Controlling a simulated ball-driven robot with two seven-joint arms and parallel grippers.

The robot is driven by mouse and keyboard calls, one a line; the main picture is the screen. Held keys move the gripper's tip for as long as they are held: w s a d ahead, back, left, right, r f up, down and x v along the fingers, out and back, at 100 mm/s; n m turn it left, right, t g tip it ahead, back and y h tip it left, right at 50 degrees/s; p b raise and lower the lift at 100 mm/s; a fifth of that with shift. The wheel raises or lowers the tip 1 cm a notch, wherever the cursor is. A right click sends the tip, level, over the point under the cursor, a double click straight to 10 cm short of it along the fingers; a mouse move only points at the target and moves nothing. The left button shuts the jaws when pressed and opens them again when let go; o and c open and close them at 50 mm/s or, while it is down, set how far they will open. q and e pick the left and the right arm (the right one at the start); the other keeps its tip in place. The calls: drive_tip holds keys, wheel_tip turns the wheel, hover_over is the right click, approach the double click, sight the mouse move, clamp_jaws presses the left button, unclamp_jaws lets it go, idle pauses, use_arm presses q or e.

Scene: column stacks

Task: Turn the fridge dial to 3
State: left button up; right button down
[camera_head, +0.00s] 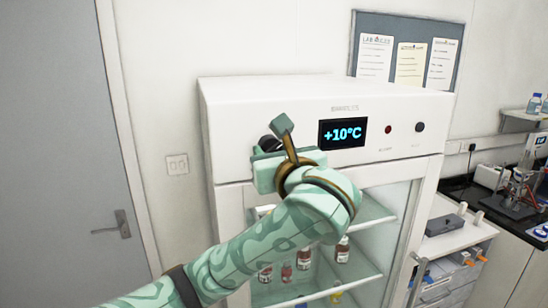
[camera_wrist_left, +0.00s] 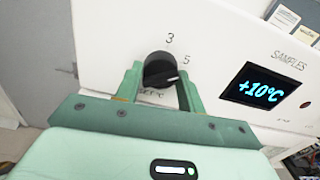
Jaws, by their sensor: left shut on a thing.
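The black fridge dial (camera_wrist_left: 158,70) sits on the white control panel, with the numbers 3 above it and 5 at its upper right in the left wrist view. A light mark on the dial faces right, below the 5, not at the 3. My left gripper (camera_wrist_left: 157,76) is shut on the dial, one green finger on each side. In the head view the dial (camera_head: 267,142) is partly hidden behind my left gripper (camera_head: 266,150). Lettering under the dial is partly covered. My right gripper is not in view.
The fridge display (camera_head: 342,133) reads +10°C. A red light (camera_head: 388,129) and a dark round knob (camera_head: 420,127) sit to its right. Bottles stand behind the glass door. A bench with equipment is at the right, a grey door (camera_head: 55,150) at the left.

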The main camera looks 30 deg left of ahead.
use_arm(q)
drive_tip(key=shift+w+d+n+b, duration=0.1)
drive_tip(key=shift+n+b, duration=5.6)
drive_tip(key=shift+b, duration=1.15)
drive_tip(key=o, duration=1)
drive_tip(key=shift+c, duration=0.2)
drive_tip(key=p+v, duration=0.1)
drive_tip(key=v, duration=1.5)
drive_tip(key=shift+d, duration=0.2)
